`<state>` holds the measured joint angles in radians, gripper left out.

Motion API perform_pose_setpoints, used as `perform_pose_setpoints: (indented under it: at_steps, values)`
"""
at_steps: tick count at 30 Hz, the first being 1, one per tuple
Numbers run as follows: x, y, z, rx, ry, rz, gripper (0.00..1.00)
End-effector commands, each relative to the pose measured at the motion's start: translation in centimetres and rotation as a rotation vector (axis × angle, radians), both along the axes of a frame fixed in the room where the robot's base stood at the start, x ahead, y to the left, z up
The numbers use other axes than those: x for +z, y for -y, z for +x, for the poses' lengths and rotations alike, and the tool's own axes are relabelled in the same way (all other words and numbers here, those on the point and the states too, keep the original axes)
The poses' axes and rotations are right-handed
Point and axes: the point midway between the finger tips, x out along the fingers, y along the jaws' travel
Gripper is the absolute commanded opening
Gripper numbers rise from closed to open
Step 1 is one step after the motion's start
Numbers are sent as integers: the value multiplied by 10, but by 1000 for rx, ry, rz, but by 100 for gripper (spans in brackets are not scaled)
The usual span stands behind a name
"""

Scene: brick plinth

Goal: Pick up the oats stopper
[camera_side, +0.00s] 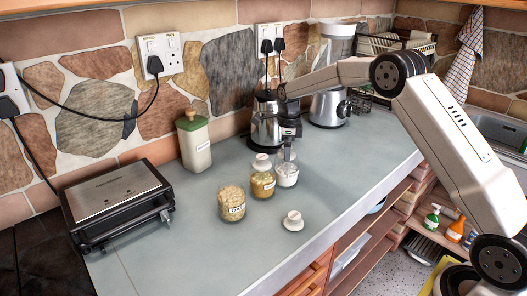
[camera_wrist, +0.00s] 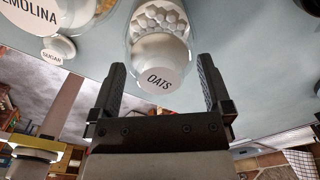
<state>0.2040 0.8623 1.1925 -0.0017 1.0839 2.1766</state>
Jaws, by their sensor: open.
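The oats stopper (camera_wrist: 158,78) is white, with OATS printed on its face in the wrist view. It sits in the mouth of a glass jar (camera_side: 287,179) with white contents. My gripper (camera_wrist: 161,66) is open, with one finger on each side of the stopper and visible gaps between. In the side view my gripper (camera_side: 289,153) is right above that jar and mostly hides its top. A jar of pale flakes (camera_side: 231,203), its label seeming to read OATS, stands at front left and looks open.
The semolina stopper (camera_wrist: 32,14) tops a jar of yellow contents (camera_side: 262,186) close by. The sugar stopper (camera_wrist: 52,50) lies loose on the counter (camera_side: 205,260). A kettle (camera_side: 266,122) stands close behind; a tall canister (camera_side: 194,143) and grill (camera_side: 115,198) are left.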

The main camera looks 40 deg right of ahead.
Motion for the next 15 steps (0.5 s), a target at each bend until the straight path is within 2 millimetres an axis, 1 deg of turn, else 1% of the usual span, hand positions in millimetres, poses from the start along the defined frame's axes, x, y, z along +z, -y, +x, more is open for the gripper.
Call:
perform_pose_setpoints:
  at_steps: [3,4,5,6,8,9,10,15]
  values:
    - [0,0,0,0,0,0,100]
    - [0,0,0,0,0,0,94]
    - [0,0,0,0,0,0,84]
    - [0,0,0,0,0,0,71]
    - [0,0,0,0,0,0,52]
    - [0,0,0,0,0,0,40]
    - [0,0,0,0,0,0,33]
    - [1,0,0,0,1,-1,32]
